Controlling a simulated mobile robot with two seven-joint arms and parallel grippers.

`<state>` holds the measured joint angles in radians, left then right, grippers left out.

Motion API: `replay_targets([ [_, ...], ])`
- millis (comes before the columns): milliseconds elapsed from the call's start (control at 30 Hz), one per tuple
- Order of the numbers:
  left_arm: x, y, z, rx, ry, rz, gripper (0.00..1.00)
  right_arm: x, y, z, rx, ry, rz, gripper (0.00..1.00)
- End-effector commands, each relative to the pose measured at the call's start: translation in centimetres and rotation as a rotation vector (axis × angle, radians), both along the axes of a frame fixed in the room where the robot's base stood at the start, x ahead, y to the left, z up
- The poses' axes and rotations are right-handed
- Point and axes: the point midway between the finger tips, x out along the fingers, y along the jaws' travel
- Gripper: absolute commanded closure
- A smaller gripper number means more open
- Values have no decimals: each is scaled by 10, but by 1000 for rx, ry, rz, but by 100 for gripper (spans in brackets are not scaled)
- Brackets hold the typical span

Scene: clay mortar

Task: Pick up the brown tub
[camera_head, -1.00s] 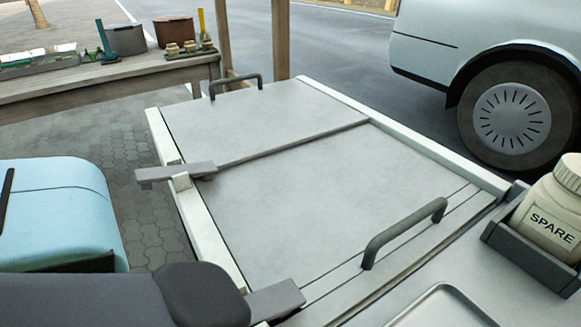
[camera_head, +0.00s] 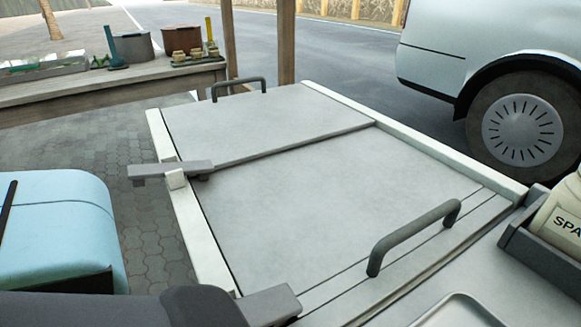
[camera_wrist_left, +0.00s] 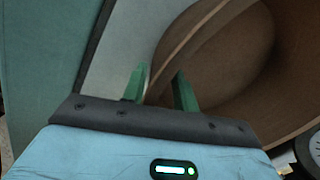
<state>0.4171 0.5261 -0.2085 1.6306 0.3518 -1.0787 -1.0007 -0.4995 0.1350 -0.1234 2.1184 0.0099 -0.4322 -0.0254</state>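A brown tub (camera_head: 194,39) stands on the wooden bench at the upper left of the head view, beside a grey tub (camera_head: 134,46). In the left wrist view a brown, hollow vessel with a curved rim (camera_wrist_left: 275,60) fills the upper right at close range. I cannot tell whether it is the same tub. My left gripper (camera_wrist_left: 162,88) shows two green fingers, apart, one on each side of the vessel's wall near its rim. I cannot see clear contact with the wall. My right gripper is in neither view.
A grey-topped surface (camera_head: 290,210) with dark handles fills the middle of the head view. The wooden bench (camera_head: 110,82) carries several small jars and tools. A white SPARE jar (camera_head: 568,222) sits in a dark holder at right. A pale van (camera_head: 490,50) stands behind.

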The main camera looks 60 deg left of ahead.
Motion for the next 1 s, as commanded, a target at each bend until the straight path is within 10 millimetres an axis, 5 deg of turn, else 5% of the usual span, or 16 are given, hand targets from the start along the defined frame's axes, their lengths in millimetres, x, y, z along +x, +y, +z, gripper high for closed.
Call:
replay_targets([
  [233, 0, 0, -2, 1, 1, 0, 71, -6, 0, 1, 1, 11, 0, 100],
  [467, 0, 0, -2, 1, 1, 0, 100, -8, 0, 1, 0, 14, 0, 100],
  [1000, 0, 0, -1, -1, 1, 0, 100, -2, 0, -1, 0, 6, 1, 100],
])
